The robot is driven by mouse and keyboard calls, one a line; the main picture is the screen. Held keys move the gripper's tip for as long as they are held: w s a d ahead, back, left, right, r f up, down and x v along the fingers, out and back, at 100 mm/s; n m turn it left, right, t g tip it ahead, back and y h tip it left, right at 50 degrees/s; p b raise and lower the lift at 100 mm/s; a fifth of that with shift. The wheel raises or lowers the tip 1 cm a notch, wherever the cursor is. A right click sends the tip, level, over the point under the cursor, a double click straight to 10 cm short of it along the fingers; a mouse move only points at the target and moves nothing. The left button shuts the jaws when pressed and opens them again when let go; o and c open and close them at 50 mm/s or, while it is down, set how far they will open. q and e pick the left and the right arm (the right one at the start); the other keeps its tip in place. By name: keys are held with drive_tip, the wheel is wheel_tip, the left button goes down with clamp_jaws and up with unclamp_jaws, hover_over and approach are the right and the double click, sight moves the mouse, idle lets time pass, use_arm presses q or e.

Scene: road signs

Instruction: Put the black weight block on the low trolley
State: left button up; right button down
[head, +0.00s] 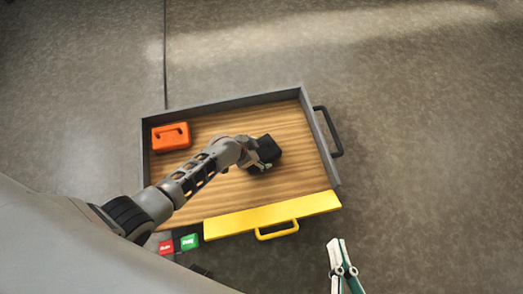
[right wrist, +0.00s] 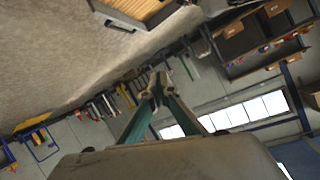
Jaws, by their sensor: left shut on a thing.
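The low trolley (head: 215,187) has a wooden bed inside a grey rim and fills the middle of the head view. The black weight block (head: 268,149) is over the right half of the bed. My left gripper (head: 258,166) is shut on the block from its left and front side and hides part of it. I cannot tell whether the block touches the bed. My right gripper (head: 337,243) is outside the trolley, past its front right corner. In the right wrist view its fingertips (right wrist: 157,86) come together with nothing between them.
An orange block (head: 171,136) with a handle sits in the trolley's back left corner. A yellow front flap (head: 272,215) has a handle, and a black handle (head: 329,132) sticks out on the right. Red (head: 166,247) and green (head: 189,241) pieces show by the front left. Floor beyond is clear.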

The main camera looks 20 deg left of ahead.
use_arm(q)
drive_tip(key=shift+w+r, duration=0.2)
drive_tip(key=o, duration=1.9)
drive_tip(key=shift+s+f, duration=0.1)
drive_tip(key=shift+o, duration=0.2)
use_arm(e)
drive_tip(key=shift+r, duration=0.15)
